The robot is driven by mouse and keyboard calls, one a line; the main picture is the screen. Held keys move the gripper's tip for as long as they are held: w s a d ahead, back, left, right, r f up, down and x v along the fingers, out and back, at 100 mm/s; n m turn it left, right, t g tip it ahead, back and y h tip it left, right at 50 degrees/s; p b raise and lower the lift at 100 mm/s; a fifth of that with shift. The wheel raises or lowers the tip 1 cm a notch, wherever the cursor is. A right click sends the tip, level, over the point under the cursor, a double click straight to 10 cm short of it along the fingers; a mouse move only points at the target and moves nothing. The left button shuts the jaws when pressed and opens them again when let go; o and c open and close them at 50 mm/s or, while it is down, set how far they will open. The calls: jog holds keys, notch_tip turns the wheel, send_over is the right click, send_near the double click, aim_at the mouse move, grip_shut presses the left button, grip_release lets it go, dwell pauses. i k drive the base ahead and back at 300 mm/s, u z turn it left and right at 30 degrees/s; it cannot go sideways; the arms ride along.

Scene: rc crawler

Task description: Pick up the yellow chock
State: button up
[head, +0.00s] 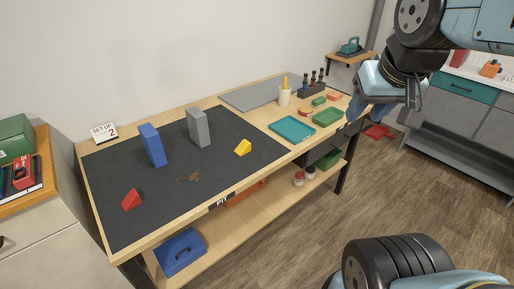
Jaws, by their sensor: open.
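The yellow chock (243,148) is a small wedge-like block lying on the dark mat (215,185) of the workbench, toward the mat's right side. My gripper (378,102) is at the upper right, raised and well away to the right of the chock. It is open, and I see nothing between its jaws. Its fingers are small and partly hidden by my own arm. Nothing covers the chock from this view.
A blue block (152,145) and a grey block (199,127) stand upright on the mat, left of the chock. A red wedge (132,199) lies front left. Bare mat surrounds the chock.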

aim_at(244, 147)
jog(key=u, duration=0.2)
jog(key=i, duration=0.85)
jog(key=z, duration=0.1)
